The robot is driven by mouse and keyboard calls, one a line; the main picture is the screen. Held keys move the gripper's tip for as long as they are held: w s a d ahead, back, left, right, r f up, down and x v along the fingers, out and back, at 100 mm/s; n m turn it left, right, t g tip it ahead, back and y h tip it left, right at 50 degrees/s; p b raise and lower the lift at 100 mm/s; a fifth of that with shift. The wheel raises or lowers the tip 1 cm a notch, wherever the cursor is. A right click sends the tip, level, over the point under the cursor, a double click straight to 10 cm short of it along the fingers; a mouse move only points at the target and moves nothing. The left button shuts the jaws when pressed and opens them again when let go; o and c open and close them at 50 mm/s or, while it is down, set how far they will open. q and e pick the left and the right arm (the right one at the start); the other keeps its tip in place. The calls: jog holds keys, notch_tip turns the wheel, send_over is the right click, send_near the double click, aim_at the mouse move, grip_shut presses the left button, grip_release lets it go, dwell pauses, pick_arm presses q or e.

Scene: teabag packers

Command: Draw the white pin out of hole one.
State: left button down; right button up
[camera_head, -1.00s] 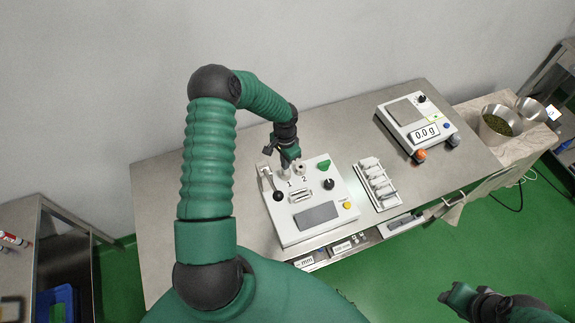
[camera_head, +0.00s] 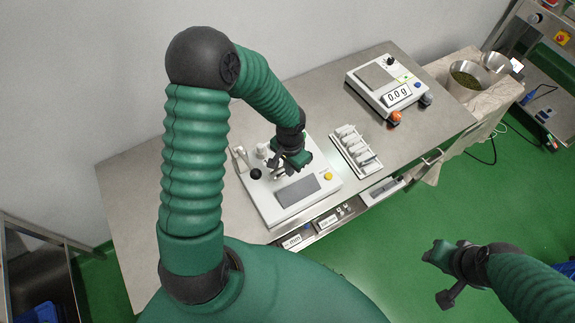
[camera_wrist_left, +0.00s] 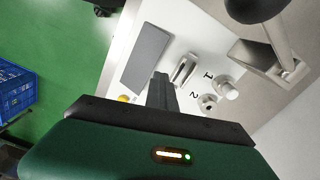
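The white control box (camera_head: 318,196) sits on the steel table; the wrist view shows its panel (camera_wrist_left: 178,32). A white, round raised piece (camera_wrist_left: 228,89), seemingly the pin, stands beside the printed 1. A white ring (camera_wrist_left: 207,103) with a dark centre is beside the 2. In the head view a white piece (camera_head: 262,150) shows left of my left gripper (camera_head: 280,168). That gripper's dark finger (camera_wrist_left: 160,90) is over the panel near the slot (camera_wrist_left: 183,68), apart from the white piece. Its opening is unclear. My right gripper (camera_head: 436,255) hangs over the floor, far from the box.
A lever with a black knob (camera_head: 255,174) stands at the box's left. A rack of white packets (camera_head: 356,150) lies to its right, then a scale (camera_head: 385,85) reading 0.0 g. A bowl (camera_head: 465,83) stands on a side table. Bare tabletop lies left of the box.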

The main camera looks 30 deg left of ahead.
pick_arm(q)
jog(key=shift+a, duration=0.1)
jog(key=c, duration=2)
grip_release()
jog(key=o, duration=1)
jog(key=shift+d, duration=0.35)
jog(key=shift+c, duration=0.2)
jog(key=o, duration=0.6)
jog(key=shift+a, duration=0.25)
pick_arm(e)
jog(key=shift+d, duration=0.1)
